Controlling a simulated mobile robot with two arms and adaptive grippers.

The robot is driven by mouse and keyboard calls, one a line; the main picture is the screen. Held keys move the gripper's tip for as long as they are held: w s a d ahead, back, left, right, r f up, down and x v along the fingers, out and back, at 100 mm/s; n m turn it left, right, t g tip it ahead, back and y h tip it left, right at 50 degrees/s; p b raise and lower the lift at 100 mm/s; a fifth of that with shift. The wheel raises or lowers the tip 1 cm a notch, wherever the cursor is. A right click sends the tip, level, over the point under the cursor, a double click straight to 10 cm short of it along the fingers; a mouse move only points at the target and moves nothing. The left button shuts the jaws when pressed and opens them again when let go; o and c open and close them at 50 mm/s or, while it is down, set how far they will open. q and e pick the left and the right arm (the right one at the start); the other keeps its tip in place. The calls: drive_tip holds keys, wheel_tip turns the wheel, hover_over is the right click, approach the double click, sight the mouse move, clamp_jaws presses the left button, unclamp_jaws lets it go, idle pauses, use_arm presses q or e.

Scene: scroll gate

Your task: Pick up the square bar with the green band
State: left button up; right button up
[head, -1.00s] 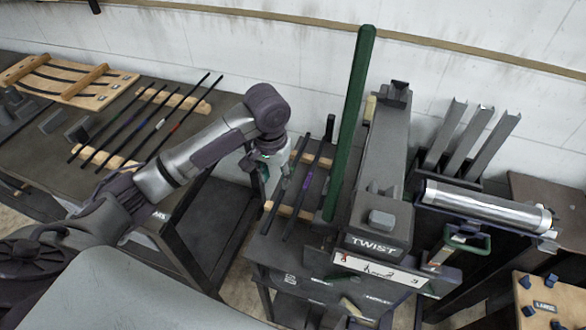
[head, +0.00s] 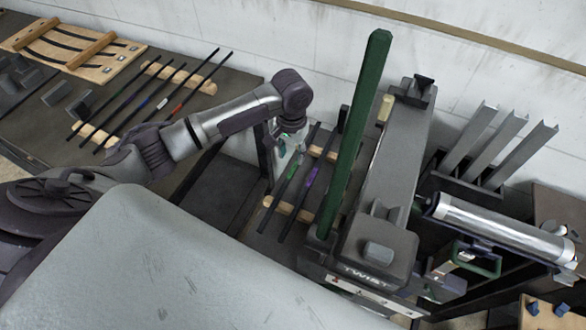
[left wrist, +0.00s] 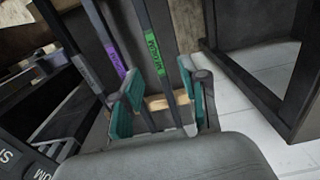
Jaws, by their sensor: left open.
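The dark bar with the green band (head: 292,172) lies on wooden rests on the twist bench, left of a similar bar with a purple band (head: 312,177). My left gripper (head: 287,146) is open and empty near the far end of the green-banded bar in the head view. In the left wrist view the open teal fingers (left wrist: 160,98) stand either side of the green-banded bar (left wrist: 155,44). The bar runs between them in the picture; I cannot tell whether they are at its height. The purple-banded bar (left wrist: 118,62) lies to the left. My right gripper is not in view.
A tall green post (head: 355,135) and the grey twist machine (head: 391,165) stand just right of the bars. Several thin banded rods lie on wooden rests (head: 200,83) on the left bench. A shiny cylinder (head: 500,225) is at the right.

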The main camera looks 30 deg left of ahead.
sight(293, 169)
use_arm(q)
drive_tip(key=shift+f, duration=0.3)
drive_tip(key=f, duration=0.1)
drive_tip(key=f+p, duration=0.1)
drive_tip(key=f, duration=0.2)
drive_tip(key=shift+s+d, duration=0.25)
drive_tip(key=shift+f, duration=0.55)
clamp_jaws()
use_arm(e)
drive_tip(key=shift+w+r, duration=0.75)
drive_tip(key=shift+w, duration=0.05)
use_arm(q)
drive_tip(key=shift+w, duration=0.1)
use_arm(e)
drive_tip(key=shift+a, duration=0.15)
